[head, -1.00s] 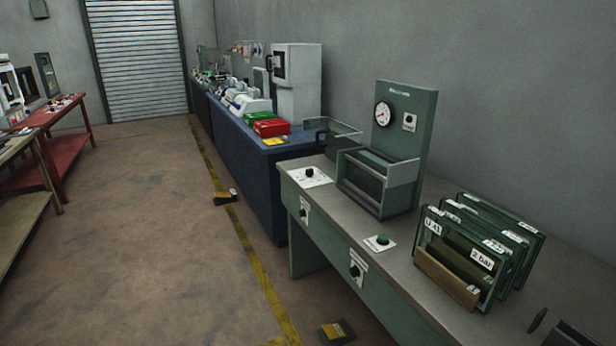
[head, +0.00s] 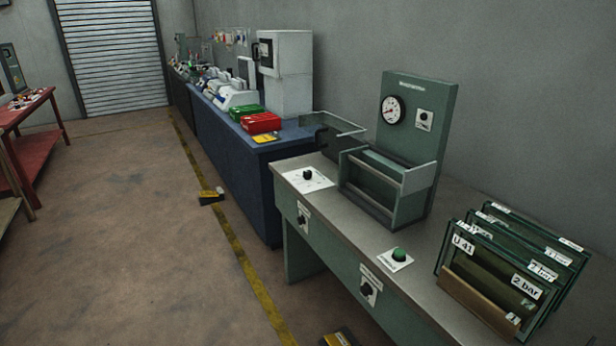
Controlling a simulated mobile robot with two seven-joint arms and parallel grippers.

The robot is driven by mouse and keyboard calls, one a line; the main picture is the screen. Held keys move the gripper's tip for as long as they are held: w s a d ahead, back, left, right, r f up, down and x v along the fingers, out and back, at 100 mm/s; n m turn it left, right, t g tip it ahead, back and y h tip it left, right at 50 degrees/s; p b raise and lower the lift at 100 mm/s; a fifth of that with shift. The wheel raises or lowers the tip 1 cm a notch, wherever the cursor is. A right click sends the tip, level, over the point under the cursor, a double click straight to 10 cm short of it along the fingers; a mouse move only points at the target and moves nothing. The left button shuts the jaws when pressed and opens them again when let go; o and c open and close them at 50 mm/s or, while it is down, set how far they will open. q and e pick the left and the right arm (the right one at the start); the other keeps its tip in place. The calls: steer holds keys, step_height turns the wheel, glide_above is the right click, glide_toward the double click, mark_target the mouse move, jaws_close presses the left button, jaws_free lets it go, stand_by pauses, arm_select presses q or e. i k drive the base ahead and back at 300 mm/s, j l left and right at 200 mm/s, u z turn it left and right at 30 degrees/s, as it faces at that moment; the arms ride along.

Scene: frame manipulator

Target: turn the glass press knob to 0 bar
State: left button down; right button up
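The green press (head: 388,185) stands on a workbench, with a tall back panel and a glass-fronted frame. A round white gauge (head: 392,110) and a small black knob on a white plate (head: 425,115) sit on its panel. Another black knob (head: 307,175) is on a white plate on the bench top, left of the press. Two more black knobs are on the bench front, one at the left (head: 301,219) and one nearer (head: 367,289). Neither of my grippers is in view.
A green button (head: 398,254) is on the bench top. A rack of glass panes (head: 490,262), labelled "U 41" and "2 bar", stands at the right. A blue bench (head: 235,155) with red and green boxes is behind. The floor (head: 120,240) at the left is open.

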mark_target(307, 175)
steer(key=i+j+u, duration=0.1)
steer(key=i+j, duration=0.65)
steer(key=i, duration=0.15)
